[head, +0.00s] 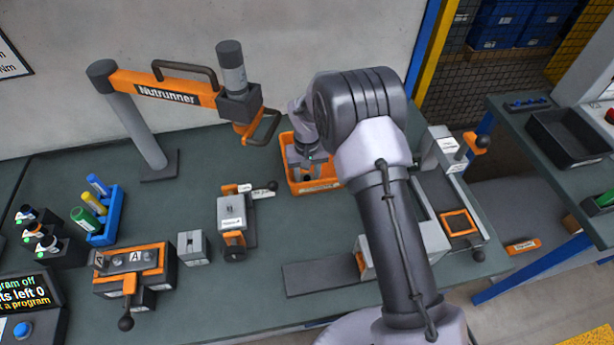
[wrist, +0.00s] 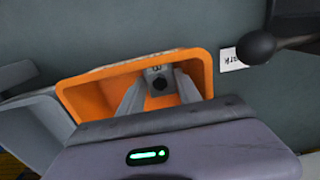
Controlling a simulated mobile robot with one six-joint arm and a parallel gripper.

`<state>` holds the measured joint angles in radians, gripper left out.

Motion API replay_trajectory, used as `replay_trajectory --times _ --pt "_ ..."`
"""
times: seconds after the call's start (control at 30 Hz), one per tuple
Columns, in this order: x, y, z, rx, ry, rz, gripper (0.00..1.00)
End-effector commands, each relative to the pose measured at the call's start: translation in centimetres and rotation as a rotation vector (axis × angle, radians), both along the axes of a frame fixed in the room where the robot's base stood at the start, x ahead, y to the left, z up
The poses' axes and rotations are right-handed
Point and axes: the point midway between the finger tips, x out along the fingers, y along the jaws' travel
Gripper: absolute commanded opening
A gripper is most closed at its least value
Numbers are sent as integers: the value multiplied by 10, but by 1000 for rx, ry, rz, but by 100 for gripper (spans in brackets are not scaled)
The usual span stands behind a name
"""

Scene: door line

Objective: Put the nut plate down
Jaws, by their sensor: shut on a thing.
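My gripper (head: 308,174) is lowered at the orange bin (head: 320,185) behind my arm in the head view. In the wrist view, the two grey fingers of my gripper (wrist: 160,92) reach over the orange bin (wrist: 200,62) and are shut on a small grey piece with a dark round hole, which I take for the nut plate (wrist: 157,71). The piece is within the bin's outline. I cannot tell whether it touches the bin's floor. The nut plate is mostly hidden in the head view.
A fixture with a black ball handle (head: 235,212) stands in front of the bin. The orange nutrunner arm (head: 165,88) hangs to its left. A clamp fixture (head: 135,265) and a blue holder (head: 106,222) are farther left. A slide fixture (head: 455,190) stands right.

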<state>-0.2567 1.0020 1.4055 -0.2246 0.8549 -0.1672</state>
Motion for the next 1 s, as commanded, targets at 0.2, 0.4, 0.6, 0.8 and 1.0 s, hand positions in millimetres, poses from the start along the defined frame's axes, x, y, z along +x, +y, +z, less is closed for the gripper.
replay_trajectory --times 0.2,0.4,0.6,0.8,1.0 --pt "0 0 -2 0 0 0 50" --pt "0 0 -1 0 0 0 50" --pt "1 0 38 2 -4 -2 50" --pt "0 0 72 0 -1 0 50" --pt "-1 -2 86 5 -7 -8 50"
